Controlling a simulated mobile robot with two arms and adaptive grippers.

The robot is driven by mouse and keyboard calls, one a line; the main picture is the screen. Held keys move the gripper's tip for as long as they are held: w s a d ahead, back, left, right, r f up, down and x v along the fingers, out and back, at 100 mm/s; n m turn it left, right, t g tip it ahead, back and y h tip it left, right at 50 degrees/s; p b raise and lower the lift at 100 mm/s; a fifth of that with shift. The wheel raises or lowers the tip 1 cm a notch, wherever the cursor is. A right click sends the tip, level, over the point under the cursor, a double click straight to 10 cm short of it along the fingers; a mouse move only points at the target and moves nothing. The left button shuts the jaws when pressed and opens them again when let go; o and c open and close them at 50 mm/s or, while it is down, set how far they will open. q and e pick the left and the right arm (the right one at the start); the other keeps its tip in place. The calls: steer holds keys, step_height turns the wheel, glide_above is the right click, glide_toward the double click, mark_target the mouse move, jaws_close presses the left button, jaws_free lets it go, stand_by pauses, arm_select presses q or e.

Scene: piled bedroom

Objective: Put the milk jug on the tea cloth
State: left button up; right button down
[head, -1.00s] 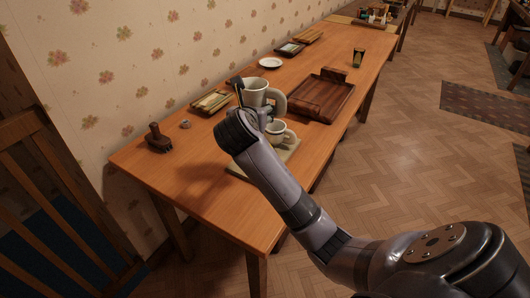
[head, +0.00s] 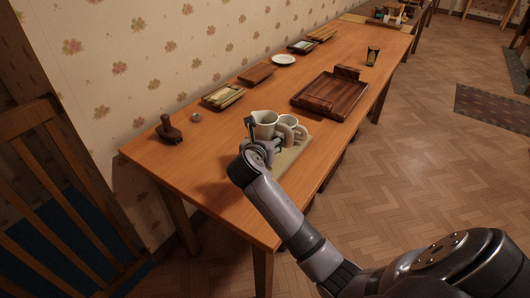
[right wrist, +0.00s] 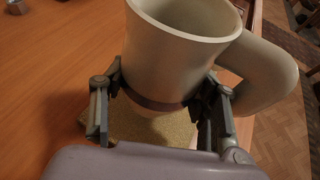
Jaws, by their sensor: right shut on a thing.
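The milk jug (head: 264,119) is a cream, wide-mouthed vessel, and my right gripper (head: 257,143) is shut on its body. In the right wrist view the jug (right wrist: 178,58) sits between the two fingers of the gripper (right wrist: 160,105), its handle to the right. The pale tan tea cloth (head: 288,161) lies near the table's front edge. Part of it shows beneath the jug in the right wrist view (right wrist: 150,128). The jug is over or at the cloth's left part; I cannot tell whether its base touches. My left gripper is not in view.
A dark wooden tray (head: 345,108) lies beyond, on the wooden table (head: 215,165). Small wooden trays, a white plate (head: 284,59) and a dark glass (head: 373,56) stand farther back. The table's near left is clear.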

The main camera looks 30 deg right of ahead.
step_height(320, 180, down, 4)
steer(key=shift+r+b, duration=0.25)
steer(key=shift+b, duration=0.05)
steer(key=shift+f, duration=0.35)
steer(key=c, duration=0.6)
jaws_free()
steer(key=shift+f, duration=0.1)
steer(key=p+v, duration=0.1)
steer(key=v, duration=1.1)
steer(key=shift+s+a, duration=0.1)
